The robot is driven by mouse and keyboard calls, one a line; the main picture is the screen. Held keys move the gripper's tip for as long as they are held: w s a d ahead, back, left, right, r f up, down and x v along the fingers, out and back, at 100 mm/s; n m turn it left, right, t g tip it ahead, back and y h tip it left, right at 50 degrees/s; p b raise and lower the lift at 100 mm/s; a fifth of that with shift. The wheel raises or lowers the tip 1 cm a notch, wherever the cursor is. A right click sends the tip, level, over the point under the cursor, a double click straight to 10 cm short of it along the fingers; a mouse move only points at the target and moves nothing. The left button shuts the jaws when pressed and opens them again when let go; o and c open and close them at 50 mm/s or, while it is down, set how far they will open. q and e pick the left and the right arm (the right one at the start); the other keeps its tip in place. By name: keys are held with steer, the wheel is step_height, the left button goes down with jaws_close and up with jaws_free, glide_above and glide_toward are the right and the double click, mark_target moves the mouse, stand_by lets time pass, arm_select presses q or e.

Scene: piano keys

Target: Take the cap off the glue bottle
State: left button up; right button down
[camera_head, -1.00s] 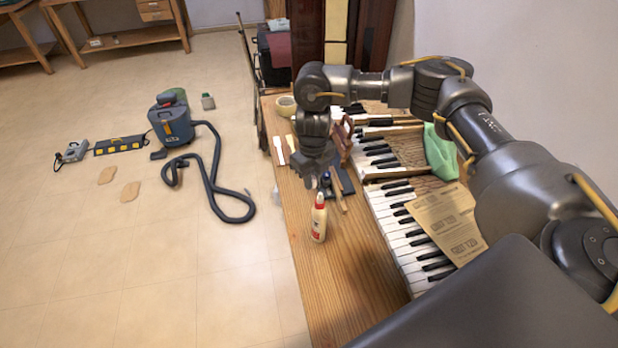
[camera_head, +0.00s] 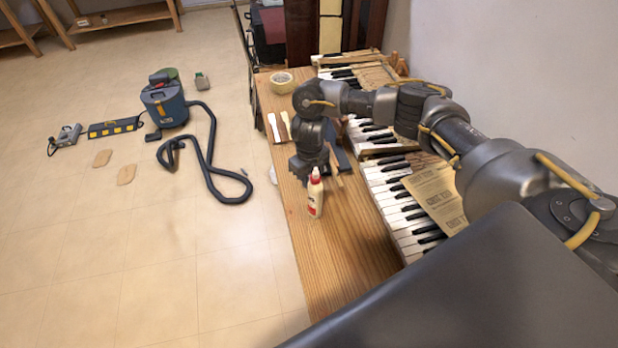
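The glue bottle (camera_head: 315,199) is a small cream bottle with a red label, standing upright on the wooden bench (camera_head: 345,255). My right gripper (camera_head: 306,176) points down just behind and left of the bottle's top. The bottle's top overlaps it in the picture, and I cannot tell whether they touch. Its fingers are dark and partly hidden, so their opening is unclear. My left gripper is not in view.
Piano keys (camera_head: 393,200) with a brown paper sheet (camera_head: 432,196) lie right of the bottle. A tape roll (camera_head: 281,82) and small strips (camera_head: 273,127) lie farther back. The bench front is clear. A vacuum cleaner (camera_head: 163,105) stands on the floor at left.

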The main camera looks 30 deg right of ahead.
steer(key=shift+r, duration=0.1)
steer(key=shift+s, duration=0.1)
steer(key=shift+f, duration=0.25)
steer(key=c, duration=1.3)
jaws_free()
step_height(320, 180, up, 12)
steer(key=shift+r, duration=0.25)
steer(key=shift+r+p, duration=0.1)
steer(key=shift+p, duration=0.3)
